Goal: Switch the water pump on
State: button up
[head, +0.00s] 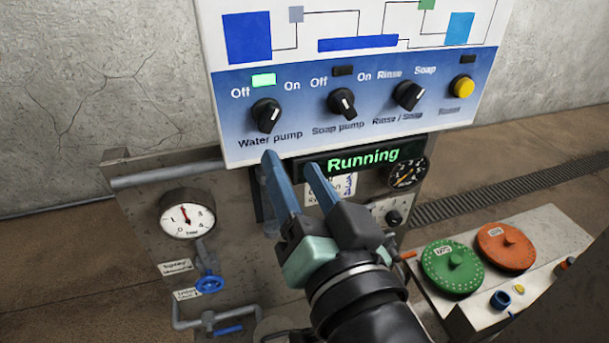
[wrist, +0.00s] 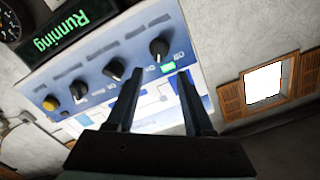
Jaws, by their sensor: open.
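The water pump knob (head: 266,115) is a black dial at the left of the blue and white control panel, between the words Off and On. The green lamp (head: 263,80) above it is lit. I cannot tell its exact pointer direction. My gripper (head: 289,160) is open and empty, with two blue fingers apart just below the panel's lower edge in the head view, not visibly touching the knob. In the wrist view the knob (wrist: 158,48) and its lit lamp (wrist: 167,67) appear beyond the fingertips (wrist: 157,78).
The soap pump knob (head: 341,102), with a dark lamp, and the rinse/soap knob (head: 409,94) sit to the right. A yellow button (head: 462,87) follows. A display (head: 362,158) below reads Running. A gauge (head: 187,214) and pipes are at left; green (head: 453,266) and orange lids at right.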

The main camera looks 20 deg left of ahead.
jog(key=shift+p+v, duration=1.05)
jog(key=shift+p, duration=1.8)
jog(key=shift+r, duration=0.1)
jog(key=shift+s, duration=0.1)
